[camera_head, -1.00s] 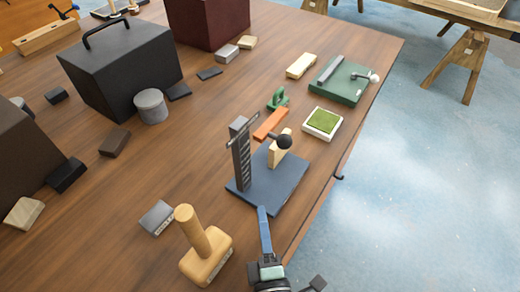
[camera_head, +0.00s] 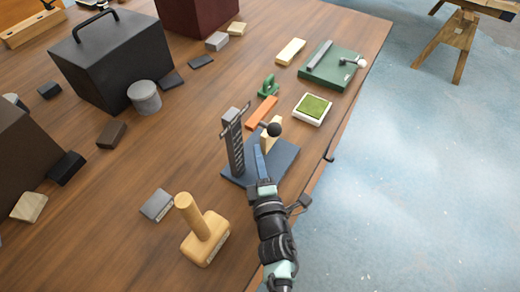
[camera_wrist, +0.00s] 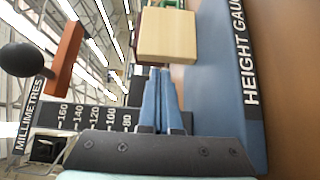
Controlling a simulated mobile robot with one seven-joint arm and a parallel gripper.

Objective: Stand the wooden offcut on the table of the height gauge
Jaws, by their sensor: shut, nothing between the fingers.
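The height gauge has a blue table (camera_head: 280,172), a dark scaled post (camera_head: 234,147), an orange arm (camera_head: 262,111) and a black ball knob (camera_head: 274,129). A pale wooden offcut (camera_head: 269,142) stands on the table beside the post, partly hidden by the knob and my fingers. In the wrist view the offcut (camera_wrist: 168,35) appears upright, its side against the blue table. My gripper (camera_head: 258,150) is shut and empty, its blue fingers low over the table. Their tips (camera_wrist: 160,70) point at the offcut; whether they touch it I cannot tell. The orange arm (camera_wrist: 66,52) shows beyond the knob.
A wooden mallet (camera_head: 205,238) and a grey block (camera_head: 157,205) stand near left of the gauge. A green-topped white box (camera_head: 313,109), a green stand (camera_head: 268,86) and a green board (camera_head: 330,65) lie beyond it. The bench edge is close on the right.

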